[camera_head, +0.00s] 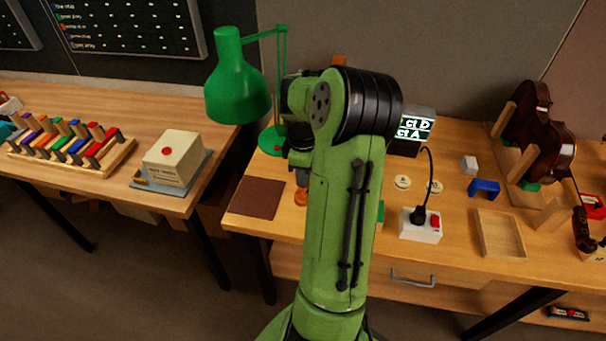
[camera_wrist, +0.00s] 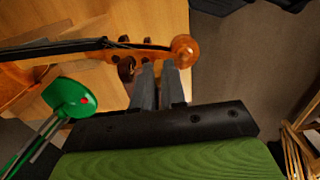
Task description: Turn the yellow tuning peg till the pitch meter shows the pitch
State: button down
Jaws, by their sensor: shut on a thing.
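An orange-brown violin neck (camera_wrist: 85,45) crosses the wrist view, ending in a round scroll (camera_wrist: 184,48). In the head view only a bit of the scroll end (camera_head: 301,197) shows beside my arm. My gripper (camera_wrist: 158,70) has its two grey fingers at the pegbox, just left of the scroll. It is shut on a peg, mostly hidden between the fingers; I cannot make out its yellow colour. A dark brown peg (camera_wrist: 126,70) is beside the left finger. The pitch meter (camera_head: 416,130) stands behind my arm, its left side hidden; only "ct D" and "ct A" can be read.
A green lamp (camera_head: 238,85) stands left of my arm and shows in the wrist view (camera_wrist: 70,97). A darker violin (camera_head: 545,140) rests at the right. A power strip (camera_head: 420,225), wooden tray (camera_head: 500,235) and blue block (camera_head: 484,187) lie on the bench.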

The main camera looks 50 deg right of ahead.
jog(key=shift+r+n+p, duration=0.15)
jog(key=shift+n+p, duration=0.35)
jog(key=shift+n, duration=0.1)
jog(key=shift+n+p, duration=0.3)
jog(key=shift+n, duration=0.7)
jog(key=c, duration=1.2)
grip_release()
jog(key=shift+m, duration=0.3)
